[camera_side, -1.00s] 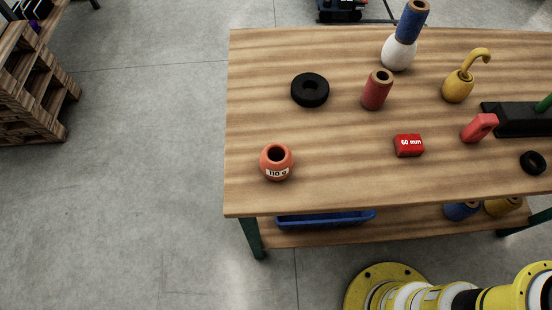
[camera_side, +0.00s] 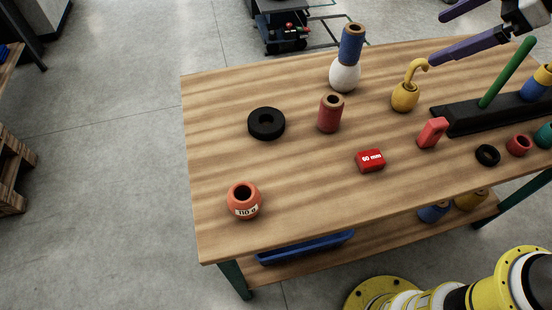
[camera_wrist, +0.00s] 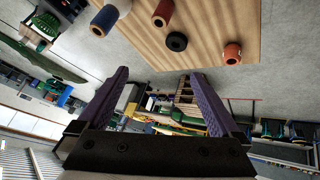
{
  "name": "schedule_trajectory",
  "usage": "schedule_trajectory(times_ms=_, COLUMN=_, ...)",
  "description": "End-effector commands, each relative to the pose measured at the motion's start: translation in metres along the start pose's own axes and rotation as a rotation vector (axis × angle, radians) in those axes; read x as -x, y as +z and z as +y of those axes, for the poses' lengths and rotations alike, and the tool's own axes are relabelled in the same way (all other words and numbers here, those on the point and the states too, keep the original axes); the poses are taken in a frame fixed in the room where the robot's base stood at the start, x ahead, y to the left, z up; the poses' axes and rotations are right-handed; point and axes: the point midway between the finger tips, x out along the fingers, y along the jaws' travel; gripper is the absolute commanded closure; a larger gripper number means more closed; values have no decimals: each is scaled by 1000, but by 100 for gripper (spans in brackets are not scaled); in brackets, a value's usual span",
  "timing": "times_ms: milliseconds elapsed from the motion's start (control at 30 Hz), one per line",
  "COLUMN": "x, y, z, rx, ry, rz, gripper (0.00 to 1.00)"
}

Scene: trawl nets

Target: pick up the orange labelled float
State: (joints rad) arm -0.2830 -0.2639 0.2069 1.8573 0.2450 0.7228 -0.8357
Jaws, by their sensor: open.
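The orange float (camera_side: 244,201) stands upright near the front left corner of the wooden table, with a dark hole in its top and a white label reading "110 g". In the wrist view the orange float (camera_wrist: 232,54) shows at the upper right, beyond the fingers. My gripper (camera_side: 438,38) is at the top right of the side view, above the far part of the table and well away from the float. Its purple fingers are spread and empty; they also frame the wrist view (camera_wrist: 158,76).
On the table (camera_side: 300,215) are a black ring (camera_side: 266,123), a dark red cylinder (camera_side: 330,114), a red "60 mm" block (camera_side: 370,160), a white-and-blue stack (camera_side: 346,72), a yellow hooked float (camera_side: 405,96) and a black base with a green rod (camera_side: 507,72). The table around the orange float is clear.

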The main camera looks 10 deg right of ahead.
Motion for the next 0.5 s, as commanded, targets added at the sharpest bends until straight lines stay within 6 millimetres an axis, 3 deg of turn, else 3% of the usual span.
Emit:
schedule_trajectory(times_ms=33, x=-28, y=-22, z=-8, rx=67, ry=-49, rz=3, gripper=0)
schedule_trajectory(times_ms=100, x=-63, y=-49, z=-23, rx=155, ry=-106, rz=14, gripper=0)
schedule_trajectory(times_ms=233, x=-133, y=-87, z=-70, rx=295, ry=-218, rz=20, gripper=0)
schedule_trajectory(times_ms=367, x=-196, y=-104, z=-134, rx=393, ry=-327, rz=2, gripper=0)
schedule_trajectory(times_ms=500, x=-243, y=-97, z=-198, rx=457, ry=-422, rz=-48, gripper=0)
